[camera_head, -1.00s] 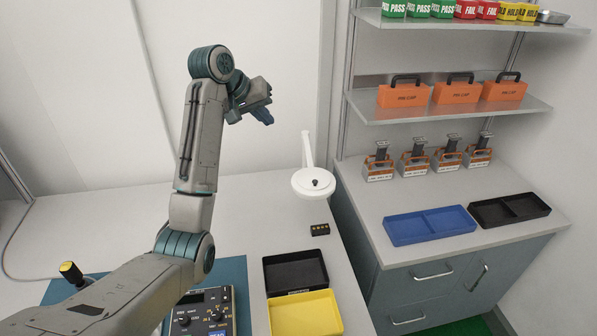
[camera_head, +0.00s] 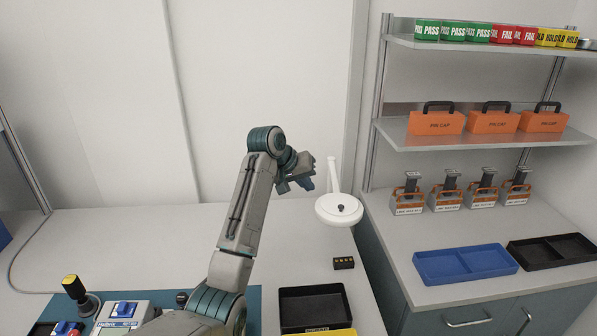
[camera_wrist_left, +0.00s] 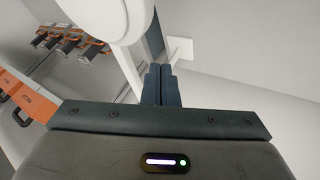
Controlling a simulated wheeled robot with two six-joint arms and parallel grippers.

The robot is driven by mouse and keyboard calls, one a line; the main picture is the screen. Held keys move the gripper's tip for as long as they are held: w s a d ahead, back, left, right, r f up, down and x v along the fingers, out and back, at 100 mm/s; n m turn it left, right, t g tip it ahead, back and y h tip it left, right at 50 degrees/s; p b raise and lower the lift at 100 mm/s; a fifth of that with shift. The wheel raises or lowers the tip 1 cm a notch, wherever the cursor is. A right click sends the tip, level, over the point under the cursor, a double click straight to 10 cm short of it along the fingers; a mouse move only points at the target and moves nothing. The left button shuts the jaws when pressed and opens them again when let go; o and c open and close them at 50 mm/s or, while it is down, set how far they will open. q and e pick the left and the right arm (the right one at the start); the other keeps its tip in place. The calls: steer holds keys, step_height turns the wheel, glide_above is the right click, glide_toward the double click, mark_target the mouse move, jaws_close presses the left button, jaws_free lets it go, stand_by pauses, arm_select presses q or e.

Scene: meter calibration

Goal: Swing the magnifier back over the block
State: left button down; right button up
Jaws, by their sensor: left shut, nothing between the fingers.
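The magnifier (camera_head: 339,210) is a white round head with a dark knob on top, on a white arm rising behind it. The block (camera_head: 344,263) is small and black with yellowish contacts. It lies on the bench below the magnifier in the picture, not covered by it in this view. My left gripper (camera_head: 308,185) is shut and empty, up and left of the magnifier head, close to its white arm; I cannot tell whether they touch. In the left wrist view the shut fingers (camera_wrist_left: 158,85) point beside a large white part of the magnifier (camera_wrist_left: 95,15). My right gripper is not in view.
A black tray (camera_head: 313,289) lies in front of the block, with a yellow tray edge below it. Blue and white instruments (camera_head: 123,311) stand at front left. A side counter holds a blue tray (camera_head: 428,267) and clamp-like devices. The bench's back left is clear.

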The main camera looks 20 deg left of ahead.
mark_target(336, 190)
arm_select(q)
steer(key=shift+w+d+f+p, duration=0.25)
steer(key=shift+w+d, duration=0.1)
steer(key=shift+d, duration=0.4)
steer(key=shift+w+d+f+p, duration=0.25)
steer(key=shift+w+d, duration=0.05)
steer(key=shift+d, duration=0.5)
steer(key=shift+w+d+f+p, duration=0.25)
steer(key=shift+w+d, duration=0.1)
steer(key=shift+d, duration=0.4)
steer(key=d+p, duration=0.2)
steer(key=p, duration=0.1)
steer(key=shift+w+d+r+n+p, duration=0.2)
steer(key=shift+n+p, duration=0.1)
steer(key=shift+n, duration=0.1)
steer(key=shift+d+f, duration=0.1)
steer(key=shift+f, duration=0.1)
